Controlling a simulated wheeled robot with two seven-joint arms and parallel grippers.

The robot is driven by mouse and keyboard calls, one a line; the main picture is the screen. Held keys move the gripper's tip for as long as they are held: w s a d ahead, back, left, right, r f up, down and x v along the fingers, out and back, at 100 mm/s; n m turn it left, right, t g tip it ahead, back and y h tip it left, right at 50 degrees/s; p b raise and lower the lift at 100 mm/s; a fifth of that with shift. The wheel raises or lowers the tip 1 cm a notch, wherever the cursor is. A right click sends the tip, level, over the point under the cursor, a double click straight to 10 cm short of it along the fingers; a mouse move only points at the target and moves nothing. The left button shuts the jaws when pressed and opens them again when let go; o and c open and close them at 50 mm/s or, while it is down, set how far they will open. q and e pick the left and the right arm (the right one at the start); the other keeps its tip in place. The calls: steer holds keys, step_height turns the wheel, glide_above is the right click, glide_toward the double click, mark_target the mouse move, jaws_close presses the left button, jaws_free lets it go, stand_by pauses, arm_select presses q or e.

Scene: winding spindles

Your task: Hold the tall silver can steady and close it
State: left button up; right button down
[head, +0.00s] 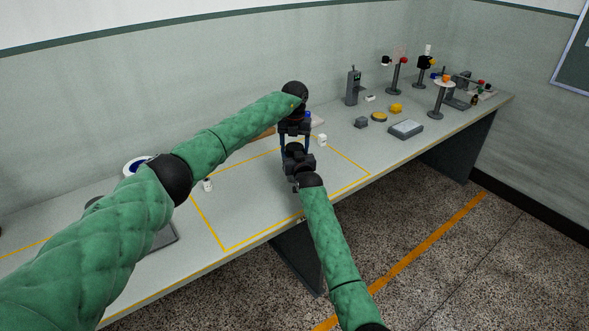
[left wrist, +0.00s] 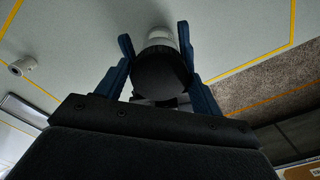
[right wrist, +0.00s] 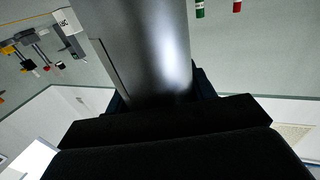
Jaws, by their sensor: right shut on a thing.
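The tall silver can (right wrist: 150,50) fills the middle of the right wrist view as a smooth grey cylinder. My right gripper (right wrist: 155,95) is shut on its side. In the head view my right gripper (head: 298,160) is low over the table, and the can is mostly hidden by my grippers. My left gripper (head: 295,135) points down from above, right over the right one. In the left wrist view a round black lid (left wrist: 162,75) lies between the two blue fingers of my left gripper (left wrist: 158,55), which look spread around it. Whether the lid touches the can is hidden.
A yellow line marks a work area on the table (head: 240,215). A small white item (head: 322,140) stands just right of my grippers, another (head: 207,185) to the left. A grey box (head: 406,129), a yellow disc (head: 379,117) and several stands are at the back right.

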arm_select(q)
steer(key=c, duration=0.7)
steer(key=shift+r+m, duration=0.1)
steer(key=shift+m, duration=0.8)
steer(key=o, duration=1.2)
steer(key=shift+c, duration=0.2)
step_height(320, 180, up, 12)
arm_select(e)
steer(key=shift+c, duration=2.2)
jaws_free()
